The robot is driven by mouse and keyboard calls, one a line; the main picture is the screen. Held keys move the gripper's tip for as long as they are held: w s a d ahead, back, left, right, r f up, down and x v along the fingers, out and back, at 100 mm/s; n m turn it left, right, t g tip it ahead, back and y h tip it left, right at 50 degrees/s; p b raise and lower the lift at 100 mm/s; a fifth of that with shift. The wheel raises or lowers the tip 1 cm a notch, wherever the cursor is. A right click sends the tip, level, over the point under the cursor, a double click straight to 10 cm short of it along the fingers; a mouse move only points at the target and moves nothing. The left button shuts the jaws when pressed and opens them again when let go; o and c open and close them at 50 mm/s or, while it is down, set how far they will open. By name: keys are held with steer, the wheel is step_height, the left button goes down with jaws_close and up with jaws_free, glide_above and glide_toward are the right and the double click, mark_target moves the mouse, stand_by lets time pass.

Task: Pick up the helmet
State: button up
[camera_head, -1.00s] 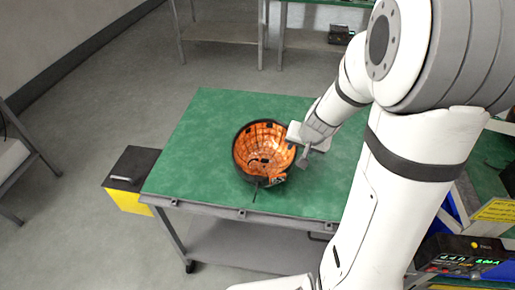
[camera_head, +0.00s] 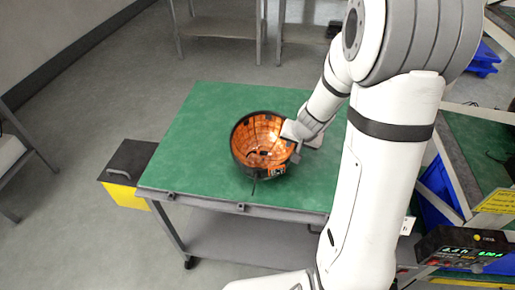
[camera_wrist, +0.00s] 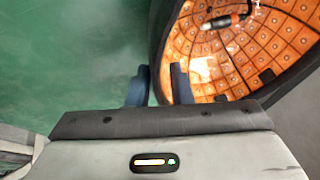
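The helmet (camera_head: 247,138) is a dark shell with an orange tiled lining. It sits open side up on the green-topped table, and its lining also shows in the wrist view (camera_wrist: 232,52). My gripper (camera_head: 293,143) is at the right side of its rim. In the wrist view, my gripper (camera_wrist: 160,86) has one finger outside the helmet wall and one inside, with a narrow space between them filled mostly by the wall. It looks shut on the rim. The fingertips' contact is partly hidden.
The green table (camera_head: 205,108) has free room to the left of and behind the helmet. A black and yellow box (camera_head: 122,177) stands on the floor left of the table. A shelf with blue bins (camera_head: 436,190) and a lit display unit (camera_head: 462,250) is close on the right.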

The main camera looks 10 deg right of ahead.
jaws_close()
